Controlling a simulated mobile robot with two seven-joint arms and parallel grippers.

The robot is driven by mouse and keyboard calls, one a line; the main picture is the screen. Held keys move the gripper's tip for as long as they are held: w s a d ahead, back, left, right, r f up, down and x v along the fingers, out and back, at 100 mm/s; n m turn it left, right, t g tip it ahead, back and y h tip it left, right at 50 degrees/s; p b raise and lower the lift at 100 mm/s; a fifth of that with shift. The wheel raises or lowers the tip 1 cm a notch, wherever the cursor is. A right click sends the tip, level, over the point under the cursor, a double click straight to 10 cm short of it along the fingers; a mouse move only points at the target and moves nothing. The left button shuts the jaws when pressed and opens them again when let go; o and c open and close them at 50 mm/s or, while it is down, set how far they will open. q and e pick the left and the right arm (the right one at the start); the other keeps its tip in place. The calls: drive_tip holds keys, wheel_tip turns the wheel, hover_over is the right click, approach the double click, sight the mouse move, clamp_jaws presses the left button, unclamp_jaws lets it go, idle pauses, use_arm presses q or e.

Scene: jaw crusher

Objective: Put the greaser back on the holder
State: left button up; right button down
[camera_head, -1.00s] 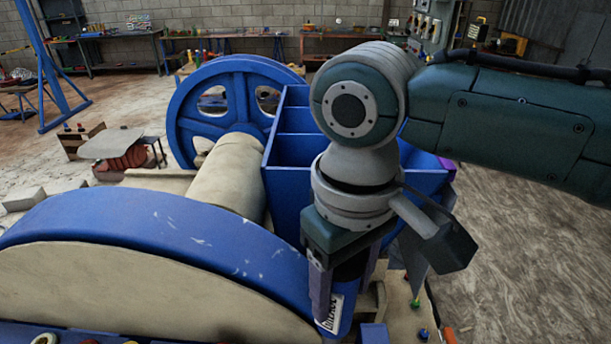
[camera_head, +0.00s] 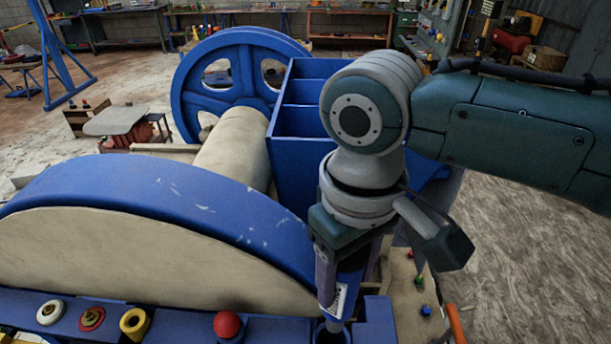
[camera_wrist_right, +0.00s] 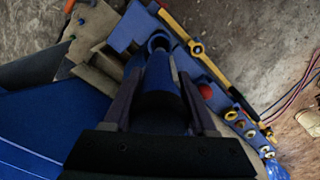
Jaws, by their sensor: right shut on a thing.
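The greaser (camera_head: 342,296), a blue cylinder with a white label, is held point down in my right gripper (camera_head: 335,288). In the right wrist view, the greaser (camera_wrist_right: 163,88) lies between the two fingers of the right gripper (camera_wrist_right: 156,78), which is shut on it. Its narrow tip is just above or at a dark round opening, apparently the holder (camera_head: 330,331), on the blue front panel. This holder also shows in the right wrist view (camera_wrist_right: 158,41). I cannot tell whether the tip is inside it. My left gripper is out of view.
The blue front panel (camera_head: 180,331) carries a red knob (camera_head: 227,325), a yellow ring (camera_head: 134,323) and other buttons left of the holder. The large blue wheel rim (camera_head: 130,180) stands behind it. An orange handle (camera_head: 456,324) is at the right. Open floor (camera_head: 530,250) lies farther right.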

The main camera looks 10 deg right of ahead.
drive_tip(key=shift+f, duration=0.7)
drive_tip(key=shift+f+b, duration=1)
drive_tip(key=shift+f, duration=0.05)
drive_tip(key=shift+f+b, duration=0.5)
drive_tip(key=shift+f, duration=0.3)
drive_tip(key=shift+f, duration=0.25)
